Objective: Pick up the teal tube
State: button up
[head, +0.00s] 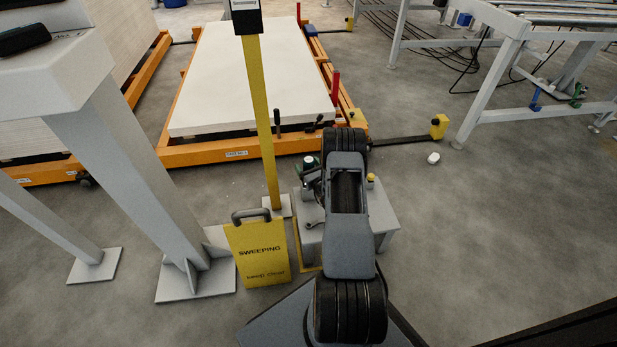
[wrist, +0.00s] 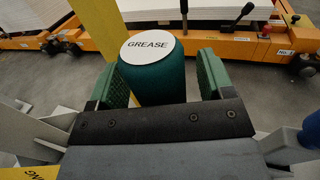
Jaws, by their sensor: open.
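The teal tube (wrist: 155,82) stands between my gripper's two green-padded fingers in the wrist view. Its round white top reads "GREASE". My gripper (wrist: 163,77) is open, with one finger on each side of the tube; I cannot tell whether either finger touches it. The tube's lower part is hidden behind my gripper's dark front. In the head view a small part of the tube (head: 308,166) with its white top shows left of my arm, above a small grey stand (head: 384,215). My arm hides much of the stand there.
A yellow post (head: 262,120) rises close left of the stand. A yellow "SWEEPING keep clear" sign (head: 258,252) stands in front of it. An orange lift table (head: 240,150) with white boards lies behind. A blue item (wrist: 309,132) shows at right. Floor at right is mostly clear.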

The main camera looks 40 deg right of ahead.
jog(key=shift+w, duration=0.35)
jog(key=shift+d, duration=0.1)
jog(key=c, duration=1.1)
jog(key=shift+r, duration=0.1)
